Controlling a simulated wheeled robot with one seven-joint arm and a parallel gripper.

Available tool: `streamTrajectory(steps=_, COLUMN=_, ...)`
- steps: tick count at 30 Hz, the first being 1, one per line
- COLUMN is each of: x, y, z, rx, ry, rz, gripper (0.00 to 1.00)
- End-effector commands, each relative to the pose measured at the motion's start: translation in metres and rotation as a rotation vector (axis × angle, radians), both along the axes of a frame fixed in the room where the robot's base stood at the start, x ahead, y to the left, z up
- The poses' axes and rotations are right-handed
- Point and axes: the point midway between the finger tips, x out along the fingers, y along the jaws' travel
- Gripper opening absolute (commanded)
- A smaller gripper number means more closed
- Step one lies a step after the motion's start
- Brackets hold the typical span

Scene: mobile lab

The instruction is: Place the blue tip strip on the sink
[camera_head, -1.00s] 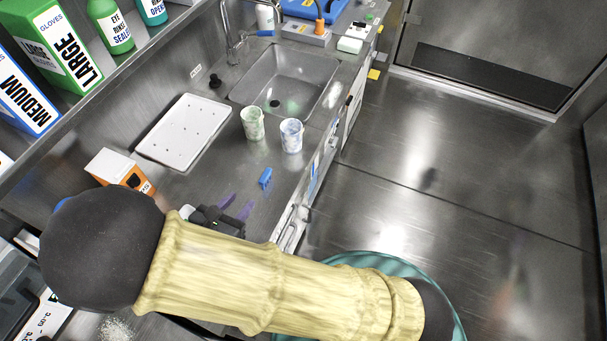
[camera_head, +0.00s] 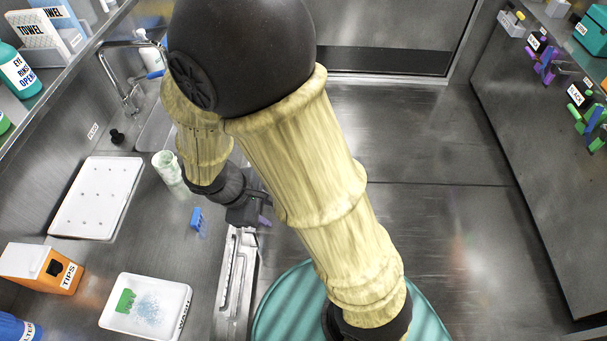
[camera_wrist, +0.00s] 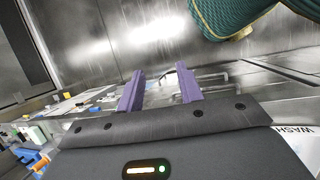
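The blue tip strip (camera_head: 196,218) lies on the steel counter near its front edge, with clear tips beside its blue part. The sink (camera_head: 154,132) is at the back of the counter; my arm hides most of it. My gripper (camera_head: 265,220) is to the right of the strip, apart from it, by the counter's front edge. In the wrist view its two purple fingers (camera_wrist: 160,90) stand apart with nothing held between them. I cannot make out the strip in the wrist view.
A speckled cup (camera_head: 168,170) stands between strip and sink. A white perforated tray (camera_head: 97,198), an orange tips box (camera_head: 42,268) and a white wash tray (camera_head: 145,305) occupy the left counter. A faucet (camera_head: 125,80) rises behind the sink. Open floor (camera_head: 450,240) lies right.

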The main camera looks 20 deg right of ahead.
Motion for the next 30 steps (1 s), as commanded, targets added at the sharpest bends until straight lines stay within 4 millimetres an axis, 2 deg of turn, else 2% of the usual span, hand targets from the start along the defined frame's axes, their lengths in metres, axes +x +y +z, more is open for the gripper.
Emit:
streamTrajectory(steps=1, x=0.0, y=-0.011, z=0.005, rx=0.052, ry=-0.022, rz=-0.1, gripper=0.36)
streamTrajectory(steps=6, x=0.003, y=-0.036, z=0.021, rx=0.219, ry=-0.116, rz=-0.424, gripper=0.36)
streamTrajectory(steps=15, x=0.01, y=-0.085, z=0.054, rx=0.451, ry=-0.343, rz=-0.946, gripper=0.36)
streamTrajectory(steps=20, x=0.012, y=-0.098, z=0.061, rx=0.494, ry=-0.402, rz=-1.054, gripper=0.36)
streamTrajectory(steps=30, x=0.012, y=-0.098, z=0.062, rx=0.495, ry=-0.403, rz=-1.056, gripper=0.36)
